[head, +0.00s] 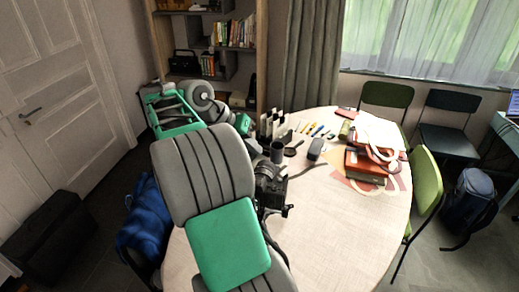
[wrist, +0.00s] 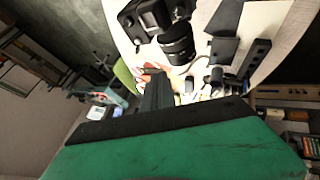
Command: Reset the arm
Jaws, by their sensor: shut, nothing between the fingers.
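My gripper (wrist: 157,90) shows in the wrist view as dark fingers close together beyond my green wrist housing, with nothing between them. In the head view my grey and green arm rises from the bottom, folds at the upper left and comes back to the table's left edge. There the fingers are hard to make out. The round pale table (head: 335,240) lies below and to the right of the arm. A black camera (wrist: 145,20) with its lens (wrist: 178,45) shows beyond the fingers in the wrist view, apart from them.
Red books (head: 365,168) with white headphones (head: 380,153) lie at the table's right. Chairs (head: 426,185) ring the right side; a blue bag (head: 145,225) is at left. The table's front is bare.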

